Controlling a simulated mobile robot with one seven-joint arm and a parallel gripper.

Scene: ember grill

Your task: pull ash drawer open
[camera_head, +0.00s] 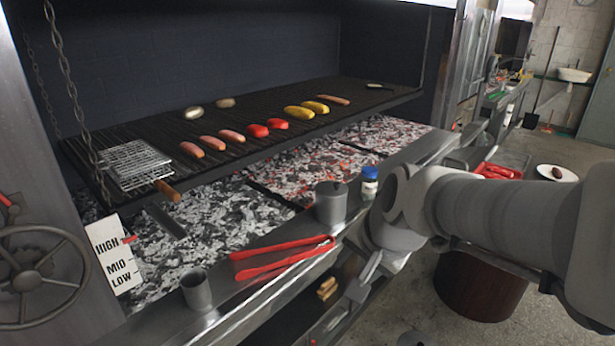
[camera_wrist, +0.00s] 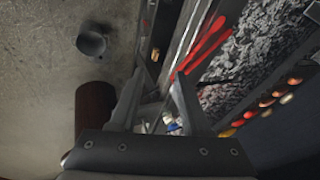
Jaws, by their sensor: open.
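My gripper (camera_head: 364,278) is in front of the grill's front ledge (camera_head: 255,285), pointing down toward the space under it. In the wrist view its two fingers (camera_wrist: 157,88) are spread apart with nothing held between them. I cannot clearly make out the ash drawer or its handle in either view. My arm and gripper cover part of the grill front. The dark space below the ledge shows some wood pieces (camera_head: 327,288).
A grey bucket (camera_wrist: 92,42) and a dark red-brown drum (camera_head: 480,285) are on the floor, which is otherwise open nearby.

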